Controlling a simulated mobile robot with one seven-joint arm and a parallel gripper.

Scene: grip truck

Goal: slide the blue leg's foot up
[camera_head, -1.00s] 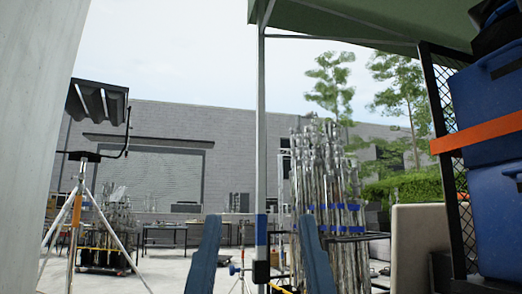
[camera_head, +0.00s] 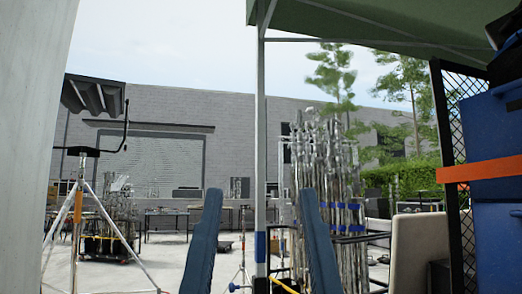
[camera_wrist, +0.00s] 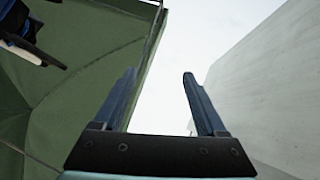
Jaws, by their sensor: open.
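The canopy's upright leg (camera_head: 260,150) is a thin pale pole with a blue band (camera_head: 260,245) low on it. A dark block (camera_head: 261,285) sits under the band, cut by the bottom edge; the ground end of the leg is out of view. My gripper (camera_head: 260,192) is open, its two blue fingers pointing up on either side of the pole in the head view. I cannot tell how far apart in depth they are. In the wrist view, my gripper (camera_wrist: 160,78) is open with only sky between its fingers.
The green canopy (camera_head: 400,22) hangs overhead. A bundle of metal stands (camera_head: 325,190) is behind the right finger. Blue bins (camera_head: 490,130) and a mesh panel (camera_head: 447,150) are at right. A lamp stand (camera_head: 80,200) and a pale wall (camera_head: 25,150) are at left.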

